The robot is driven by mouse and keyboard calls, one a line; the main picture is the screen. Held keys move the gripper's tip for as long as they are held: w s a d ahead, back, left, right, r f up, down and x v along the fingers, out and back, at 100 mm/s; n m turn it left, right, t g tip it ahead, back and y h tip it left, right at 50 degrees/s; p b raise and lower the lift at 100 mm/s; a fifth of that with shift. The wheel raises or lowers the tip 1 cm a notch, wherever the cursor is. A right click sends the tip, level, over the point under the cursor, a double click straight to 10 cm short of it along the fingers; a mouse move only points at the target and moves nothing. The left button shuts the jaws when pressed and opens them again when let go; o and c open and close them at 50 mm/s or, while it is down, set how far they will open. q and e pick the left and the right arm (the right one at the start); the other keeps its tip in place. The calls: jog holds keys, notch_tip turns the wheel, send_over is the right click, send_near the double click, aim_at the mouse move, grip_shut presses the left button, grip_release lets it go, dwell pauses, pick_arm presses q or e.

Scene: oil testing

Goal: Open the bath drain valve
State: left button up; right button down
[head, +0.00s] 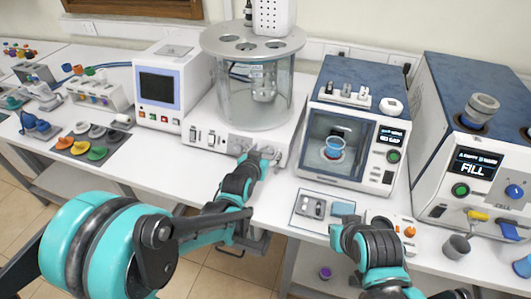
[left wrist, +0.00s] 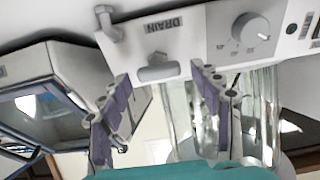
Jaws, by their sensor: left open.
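The oil bath is a clear glass cylinder (head: 265,95) on a white base (head: 208,137). In the left wrist view, the word DRAIN (left wrist: 164,25) is printed on the base's front panel, beside the grey drain valve handle (left wrist: 157,68). My left gripper (head: 262,155) is at the base's front panel in the head view and hides part of it. In the left wrist view, its fingers (left wrist: 158,76) are open, one on each side of the handle. I cannot tell whether they touch it. Part of my right arm shows at the lower right; its fingers do not show.
A round dial (left wrist: 250,28) and a metal spout (left wrist: 108,24) are on the same panel. A blue-topped chamber (head: 345,90) stands right of the bath, and a FILL machine (head: 476,110) farther right. A white screen unit (head: 172,90) stands left. Small parts lie along the table front.

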pick_arm(q)
jog(key=c, duration=1.2)
jog(key=shift+o, duration=0.2)
jog(key=shift+n, duration=0.4)
jog(key=n, duration=0.3)
jog(key=shift+a+n+y, duration=0.1)
jog(key=shift+n+y, duration=0.2)
jog(key=shift+n, duration=0.1)
jog(key=n, duration=0.4)
jog(key=shift+a+n, duration=0.1)
jog(key=shift+n, duration=0.3)
jog(key=n, duration=0.4)
jog(key=shift+a+f+n+y, duration=0.1)
jog(key=shift+f+n+y, duration=0.05)
jog(key=shift+n+y, duration=0.2)
jog(key=shift+s+f+n+g, duration=0.1)
jog(key=shift+n+g, duration=0.2)
jog(key=shift+n, duration=1.95)
